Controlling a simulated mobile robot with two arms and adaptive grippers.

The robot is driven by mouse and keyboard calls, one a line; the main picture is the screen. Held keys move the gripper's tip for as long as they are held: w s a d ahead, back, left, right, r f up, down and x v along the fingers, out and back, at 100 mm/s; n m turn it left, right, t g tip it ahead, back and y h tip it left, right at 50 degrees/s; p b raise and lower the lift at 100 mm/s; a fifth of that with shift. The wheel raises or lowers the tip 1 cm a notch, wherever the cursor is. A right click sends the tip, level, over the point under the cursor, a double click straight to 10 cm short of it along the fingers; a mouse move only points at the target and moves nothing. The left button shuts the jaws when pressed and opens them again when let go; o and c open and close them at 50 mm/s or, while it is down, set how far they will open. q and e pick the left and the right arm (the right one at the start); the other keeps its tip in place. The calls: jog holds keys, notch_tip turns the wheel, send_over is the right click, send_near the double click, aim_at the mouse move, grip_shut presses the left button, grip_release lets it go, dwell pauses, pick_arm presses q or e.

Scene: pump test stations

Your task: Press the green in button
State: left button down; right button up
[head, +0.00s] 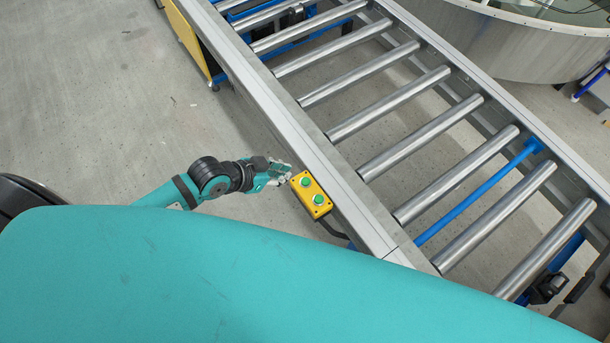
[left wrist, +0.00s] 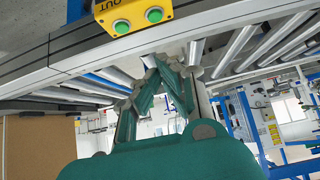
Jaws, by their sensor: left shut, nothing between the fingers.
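A yellow button box (head: 311,194) with two green buttons is fixed to the near side rail of the roller conveyor. In the head view, one green button (head: 305,181) is farther up and the other (head: 318,199) lower right. In the left wrist view the box (left wrist: 134,11) is at the top, cut off by the edge; "OUT" reads beside its left button (left wrist: 121,26). No label is readable by the other button (left wrist: 154,14). My left gripper (head: 284,172) is shut and empty, just left of the box's upper end; its fingers (left wrist: 163,64) also show in the wrist view. My right gripper is out of view.
The conveyor's grey side rail (head: 330,172) runs diagonally behind the box, with steel rollers (head: 390,152) beyond. A dark cable or bracket (head: 333,230) shows below the box. A round metal tank (head: 520,45) stands at upper right. The floor to the left is clear.

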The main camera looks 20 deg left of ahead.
pick_arm(q)
jog(key=shift+w+f, duration=0.1)
send_over(305, 183)
jog(key=f, duration=0.6)
jog(key=shift+s+a+f, duration=0.15)
jog(key=shift+s+a, duration=0.05)
jog(key=shift+s, duration=0.05)
jog(key=f, duration=0.3)
jog(key=shift+w+d+f, duration=0.25)
jog(key=shift+f, duration=0.05)
jog(key=shift+f+b, duration=0.3)
jog(key=shift+f, duration=0.25)
